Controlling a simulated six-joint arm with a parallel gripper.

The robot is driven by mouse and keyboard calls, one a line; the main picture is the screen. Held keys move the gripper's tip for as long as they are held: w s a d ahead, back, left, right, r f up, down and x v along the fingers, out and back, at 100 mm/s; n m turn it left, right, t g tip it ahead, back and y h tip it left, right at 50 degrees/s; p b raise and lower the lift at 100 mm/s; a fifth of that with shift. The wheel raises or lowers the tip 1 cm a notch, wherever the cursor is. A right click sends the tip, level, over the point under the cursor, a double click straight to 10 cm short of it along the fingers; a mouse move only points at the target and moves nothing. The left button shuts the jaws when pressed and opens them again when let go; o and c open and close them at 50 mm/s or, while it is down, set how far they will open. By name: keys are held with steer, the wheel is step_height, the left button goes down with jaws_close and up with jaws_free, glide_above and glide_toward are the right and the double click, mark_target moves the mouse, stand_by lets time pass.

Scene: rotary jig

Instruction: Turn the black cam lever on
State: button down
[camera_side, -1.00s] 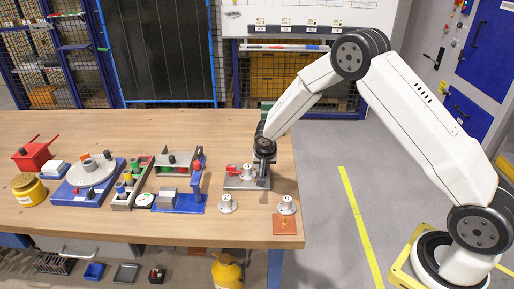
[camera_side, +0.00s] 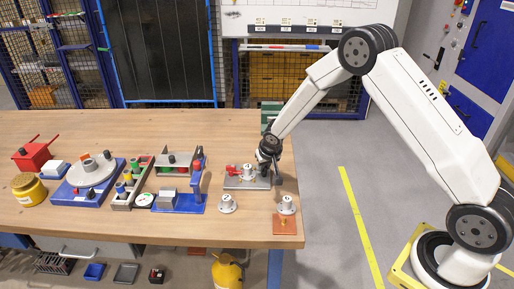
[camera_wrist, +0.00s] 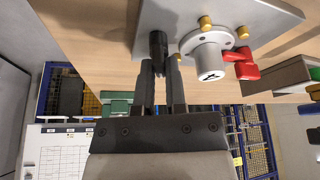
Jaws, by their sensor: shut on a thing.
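The black cam lever (camera_wrist: 158,48) stands out from the grey plate (camera_wrist: 195,12) in the wrist view. My gripper (camera_wrist: 160,72) is shut on its end, with one finger on either side. In the side view, my gripper (camera_side: 274,178) is at the right end of the grey plate (camera_side: 240,184), and its fingers and wrist hide most of the lever. Whether the lever is at its on position cannot be told.
A grey flanged dial (camera_wrist: 208,60) and a red handle (camera_wrist: 243,65) are close beside the lever on the plate. A blue fixture (camera_side: 185,204) stands left. The bench's right edge is near.

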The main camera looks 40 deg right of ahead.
steer(key=shift+d+n+y, duration=0.1)
steer(key=shift+n+y, duration=0.6)
steer(key=shift+n, duration=1)
steer(key=shift+n+y, duration=0.7)
steer(key=shift+n, duration=1)
steer(key=shift+d+n+g+y, duration=0.1)
steer(key=shift+n+g+y, duration=0.3)
steer(key=shift+n, duration=1.25)
steer(key=shift+n+g+y, duration=0.1)
steer(key=shift+n+y, duration=0.6)
steer(key=shift+n, duration=0.95)
steer(key=c, duration=0.7)
jaws_free()
steer(key=shift+r, duration=0.1)
steer(key=shift+v, duration=3.8)
